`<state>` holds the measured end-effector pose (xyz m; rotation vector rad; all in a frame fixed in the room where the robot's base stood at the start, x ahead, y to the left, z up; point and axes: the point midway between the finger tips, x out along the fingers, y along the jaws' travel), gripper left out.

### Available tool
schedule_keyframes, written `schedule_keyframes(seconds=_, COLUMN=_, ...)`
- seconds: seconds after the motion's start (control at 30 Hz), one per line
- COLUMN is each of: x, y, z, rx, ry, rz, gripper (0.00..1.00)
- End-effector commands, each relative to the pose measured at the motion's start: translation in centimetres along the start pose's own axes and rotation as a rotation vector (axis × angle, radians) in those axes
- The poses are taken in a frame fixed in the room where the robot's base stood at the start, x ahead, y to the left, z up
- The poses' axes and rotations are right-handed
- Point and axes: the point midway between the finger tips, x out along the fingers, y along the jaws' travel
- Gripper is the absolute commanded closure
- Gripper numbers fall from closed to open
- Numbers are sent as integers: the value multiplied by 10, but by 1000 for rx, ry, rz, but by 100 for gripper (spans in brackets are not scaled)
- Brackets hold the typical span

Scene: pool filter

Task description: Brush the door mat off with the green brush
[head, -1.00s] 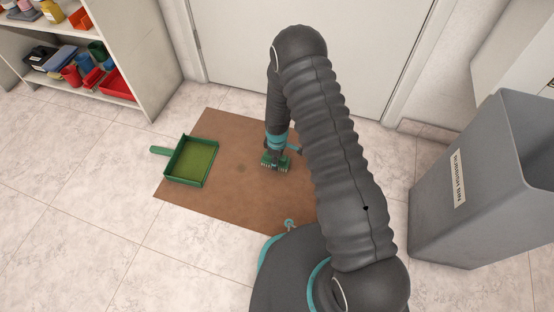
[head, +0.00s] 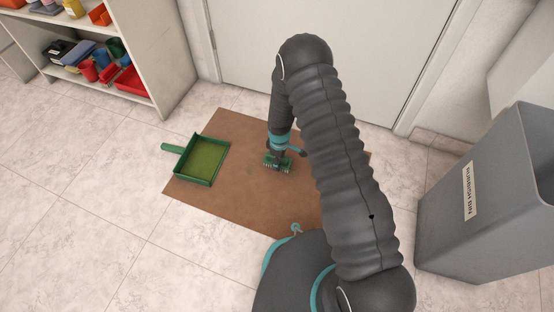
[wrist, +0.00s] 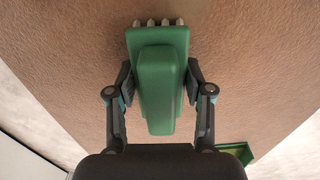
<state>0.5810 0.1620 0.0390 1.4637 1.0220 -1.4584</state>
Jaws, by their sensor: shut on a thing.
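The brown door mat (head: 236,207) lies on the tiled floor in front of the door, partly hidden by my arm in the head view. My gripper (wrist: 159,85) is shut on the green brush (wrist: 160,50), with one finger on each side of its handle in the wrist view. In the head view the brush (head: 277,164) is at the middle of the mat, bristles down. I cannot tell whether the bristles touch the mat. A green dustpan (head: 204,162) rests on the mat's left edge, its handle pointing left; its corner also shows in the wrist view (wrist: 238,152).
A grey rubbish bin (head: 480,200) stands at the right. Shelves (head: 150,70) with coloured containers stand at the upper left. The white door (head: 360,50) is behind the mat. The tiled floor (head: 90,180) at the left is clear.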

Motion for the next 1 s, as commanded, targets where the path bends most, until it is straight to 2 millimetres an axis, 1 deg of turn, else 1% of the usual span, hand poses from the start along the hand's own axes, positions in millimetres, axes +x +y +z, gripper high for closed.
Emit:
schedule_keyframes(seconds=0.03, x=1, y=-2, z=6, rx=2, ry=-4, rz=-5, gripper=76)
schedule_keyframes(seconds=0.3, x=1, y=-2, z=27, rx=1, ry=-5, rz=-6, gripper=76)
schedule_keyframes(seconds=0.4, x=0, y=-2, z=34, rx=1, ry=-5, rz=-6, gripper=76)
schedule_keyframes(seconds=0.5, x=0, y=-2, z=36, rx=0, ry=-4, rz=-5, gripper=76)
schedule_keyframes(seconds=0.67, x=0, y=-2, z=30, rx=-2, ry=-3, rz=-4, gripper=76)
schedule_keyframes(seconds=1.0, x=-2, y=-2, z=4, rx=-3, ry=-2, rz=-2, gripper=76)
